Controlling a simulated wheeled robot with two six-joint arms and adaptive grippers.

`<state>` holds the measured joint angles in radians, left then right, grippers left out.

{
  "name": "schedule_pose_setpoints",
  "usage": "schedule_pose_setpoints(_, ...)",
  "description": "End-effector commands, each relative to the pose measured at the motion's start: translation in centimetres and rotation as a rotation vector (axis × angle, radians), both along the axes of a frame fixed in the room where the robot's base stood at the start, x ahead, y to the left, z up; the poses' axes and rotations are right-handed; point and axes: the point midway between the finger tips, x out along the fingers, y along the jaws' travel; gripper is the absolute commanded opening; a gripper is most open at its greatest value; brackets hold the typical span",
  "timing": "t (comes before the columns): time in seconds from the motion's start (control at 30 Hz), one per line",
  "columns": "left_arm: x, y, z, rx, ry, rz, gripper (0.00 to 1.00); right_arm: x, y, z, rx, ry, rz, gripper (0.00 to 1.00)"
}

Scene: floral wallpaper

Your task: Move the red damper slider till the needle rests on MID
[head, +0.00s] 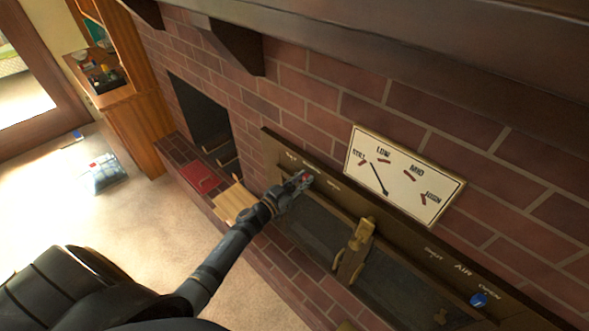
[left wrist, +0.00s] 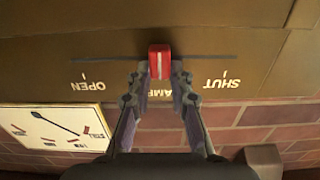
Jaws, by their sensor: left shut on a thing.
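The red damper slider (left wrist: 160,62) sits near the middle of its slot, between OPEN and SHUT. My left gripper (left wrist: 160,75) is shut on it, with a finger on each side. In the head view the gripper (head: 303,180) is at the brown panel, and a bit of the red slider (head: 308,179) shows there. The gauge also shows upside down in the left wrist view (left wrist: 60,120). My right gripper is not in view.
A blue AIR knob (head: 478,299) is at the right end of the panel (head: 405,238). A brass latch (head: 361,235) stands on the stove front to the right of my gripper. A dark mantel overhangs above. A red book-like thing (head: 199,178) lies on the hearth.

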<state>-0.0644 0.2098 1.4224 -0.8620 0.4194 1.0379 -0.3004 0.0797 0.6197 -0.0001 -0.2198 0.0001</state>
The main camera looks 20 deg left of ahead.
Motion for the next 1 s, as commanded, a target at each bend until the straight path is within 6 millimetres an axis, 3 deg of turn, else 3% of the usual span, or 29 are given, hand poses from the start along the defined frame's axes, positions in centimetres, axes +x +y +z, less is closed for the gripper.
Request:
schedule_pose_setpoints(0.23, 0.0, 0.0, -0.1, 0.001, 0.000, 0.000, 0.00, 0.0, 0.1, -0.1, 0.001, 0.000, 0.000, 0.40)
schedule_pose_setpoints(0.27, 0.0, 0.0, -0.1, 0.001, 0.000, 0.000, 0.23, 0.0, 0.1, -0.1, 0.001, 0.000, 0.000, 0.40)
schedule_pose_setpoints(0.43, 0.0, 0.0, -0.1, 0.001, 0.000, 0.000, 0.43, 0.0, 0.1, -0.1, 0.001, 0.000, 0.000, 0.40)
schedule_pose_setpoints(0.77, -0.4, 0.2, -0.1, 0.002, 0.000, 0.000, 0.43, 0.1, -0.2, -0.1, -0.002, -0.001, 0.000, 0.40)
schedule_pose_setpoints(1.0, -5.2, 1.8, -0.2, 0.004, 0.004, -0.002, 0.43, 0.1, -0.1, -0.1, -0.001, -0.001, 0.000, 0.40)
